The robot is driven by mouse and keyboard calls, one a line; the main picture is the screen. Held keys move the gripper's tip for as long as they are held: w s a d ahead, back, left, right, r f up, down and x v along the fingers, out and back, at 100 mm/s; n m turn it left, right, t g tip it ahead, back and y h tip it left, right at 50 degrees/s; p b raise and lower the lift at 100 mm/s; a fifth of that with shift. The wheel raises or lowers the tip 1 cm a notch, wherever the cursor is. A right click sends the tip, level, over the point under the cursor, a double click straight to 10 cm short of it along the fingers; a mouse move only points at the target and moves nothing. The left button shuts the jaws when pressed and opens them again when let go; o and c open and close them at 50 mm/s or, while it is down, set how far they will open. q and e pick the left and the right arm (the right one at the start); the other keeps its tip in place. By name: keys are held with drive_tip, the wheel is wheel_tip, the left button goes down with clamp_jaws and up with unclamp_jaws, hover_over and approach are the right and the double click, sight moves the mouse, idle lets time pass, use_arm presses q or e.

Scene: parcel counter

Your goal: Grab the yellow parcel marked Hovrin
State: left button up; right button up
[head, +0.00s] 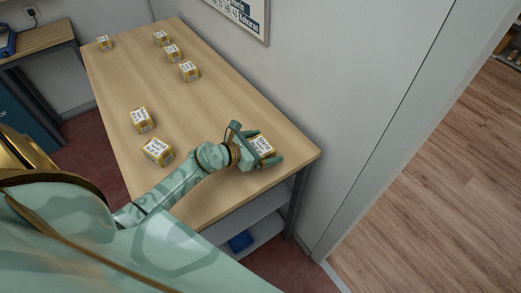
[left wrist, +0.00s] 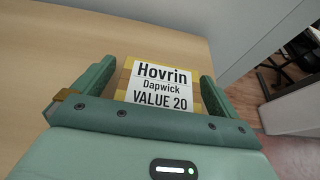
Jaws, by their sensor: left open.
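The yellow parcel marked Hovrin (left wrist: 161,85) lies on the counter in the left wrist view, its white label reading "Hovrin Dapwick VALUE 20". It also shows in the head view (head: 263,146), near the right end of the counter, partly covered by the gripper. My left gripper (left wrist: 154,88) is open, with one finger on each side of the parcel. In the head view the gripper (head: 262,147) reaches around the parcel from the left. Whether the fingers touch the parcel's sides I cannot tell. My right gripper is not in view.
The wooden counter (head: 200,111) carries several similar yellow parcels: two nearer ones (head: 157,151) (head: 142,120) left of my gripper, others toward the far end (head: 189,70). A wall runs along the counter's right side. The middle of the counter is clear.

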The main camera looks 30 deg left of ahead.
use_arm(q)
drive_tip(key=c, duration=1.1)
drive_tip(key=shift+c, duration=0.2)
